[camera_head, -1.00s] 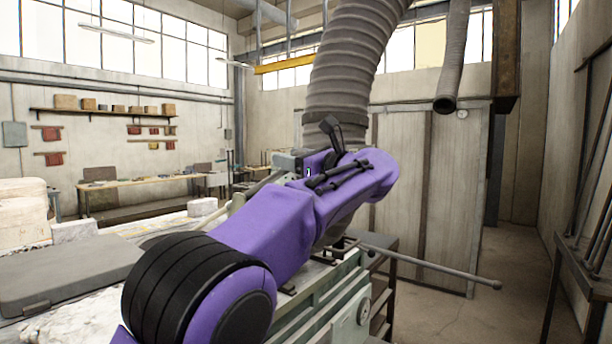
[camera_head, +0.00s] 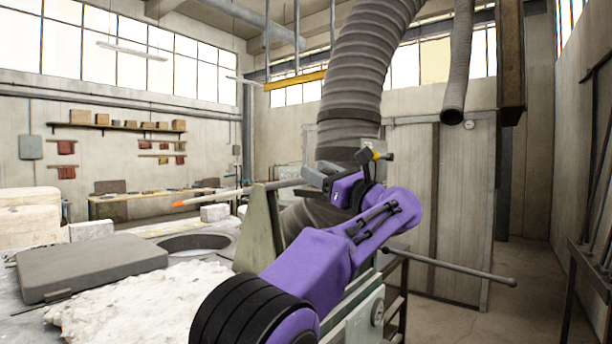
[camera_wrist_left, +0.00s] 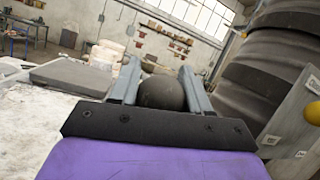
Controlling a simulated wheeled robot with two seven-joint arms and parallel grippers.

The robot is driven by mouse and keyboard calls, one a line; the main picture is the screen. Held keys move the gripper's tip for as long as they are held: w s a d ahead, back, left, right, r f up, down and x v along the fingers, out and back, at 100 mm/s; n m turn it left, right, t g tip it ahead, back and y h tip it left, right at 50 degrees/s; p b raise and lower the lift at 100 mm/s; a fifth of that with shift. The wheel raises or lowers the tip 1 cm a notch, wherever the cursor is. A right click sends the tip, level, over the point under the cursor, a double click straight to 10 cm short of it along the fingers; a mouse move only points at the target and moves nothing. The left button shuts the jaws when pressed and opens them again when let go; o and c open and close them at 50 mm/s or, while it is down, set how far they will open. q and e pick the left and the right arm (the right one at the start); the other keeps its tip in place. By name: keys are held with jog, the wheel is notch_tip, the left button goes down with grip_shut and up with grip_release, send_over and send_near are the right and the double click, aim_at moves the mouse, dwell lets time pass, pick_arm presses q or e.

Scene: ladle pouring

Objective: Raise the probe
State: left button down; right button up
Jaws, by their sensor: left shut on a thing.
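The probe (camera_head: 235,194) is a thin pale rod with a glowing orange tip at its left end, in the head view. It lies nearly level, tip slightly low, above the round dark opening (camera_head: 195,243) and passes the top of a grey-green upright bracket (camera_head: 258,228). My left gripper (camera_head: 312,178) is at the rod's right end. In the left wrist view a dark round knob (camera_wrist_left: 162,92) sits between the fingers of my left gripper (camera_wrist_left: 158,72), which is shut on it. The rod is hidden behind the knob there. My right gripper is out of view.
A thick ribbed duct (camera_head: 360,70) hangs close behind my left gripper. A grey plate with a yellow knob (camera_head: 378,155) is just right of it. A long rod (camera_head: 450,265) juts right from the green-grey machine. A flat grey slab (camera_head: 90,265) lies at left.

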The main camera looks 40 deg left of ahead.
pick_arm(q)
jog(key=shift+d+f+b, duration=0.15)
jog(key=shift+f+b, duration=0.35)
jog(key=shift+f, duration=0.4)
jog(key=shift+w+f, duration=0.15)
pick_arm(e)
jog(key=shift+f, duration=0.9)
pick_arm(q)
jog(key=c, duration=0.7)
grip_release()
jog(key=shift+d, duration=0.1)
jog(key=shift+o, duration=0.8)
jog(key=shift+d, duration=0.15)
jog(key=shift+d+r, duration=0.1)
jog(key=shift+r, duration=0.15)
jog(key=b+v, duration=0.3)
jog(key=v, duration=0.7)
jog(key=shift+s+d+b, duration=0.2)
jog(key=shift+d+b, duration=0.05)
jog(key=shift+b, duration=0.1)
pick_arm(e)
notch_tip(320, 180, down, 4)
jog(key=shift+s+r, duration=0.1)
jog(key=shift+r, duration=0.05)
pick_arm(q)
jog(key=shift+f, duration=0.1)
